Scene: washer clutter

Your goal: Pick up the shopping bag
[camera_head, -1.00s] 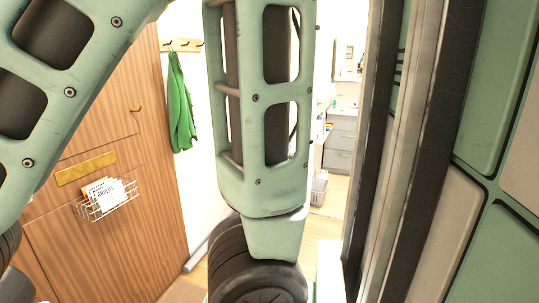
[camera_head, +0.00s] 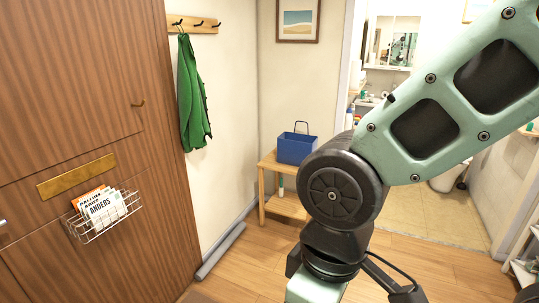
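A blue shopping bag (camera_head: 296,149) with a thin dark upright handle stands on a low wooden shelf unit against the back wall, upright and apart from my arm. My arm comes in from the upper right, bends at a dark round joint just right of the bag, and runs down out of the bottom of the view. The joint covers part of the shelf's right side. My gripper's fingers are not seen in this view.
A wooden door (camera_head: 75,130) with a wire mail basket (camera_head: 101,217) fills the left. A green coat (camera_head: 192,95) hangs from a hook rack. A grey roll (camera_head: 221,251) lies along the wall. Open wooden floor (camera_head: 235,275) lies before the wooden shelf unit (camera_head: 262,190). A bathroom doorway is behind my arm.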

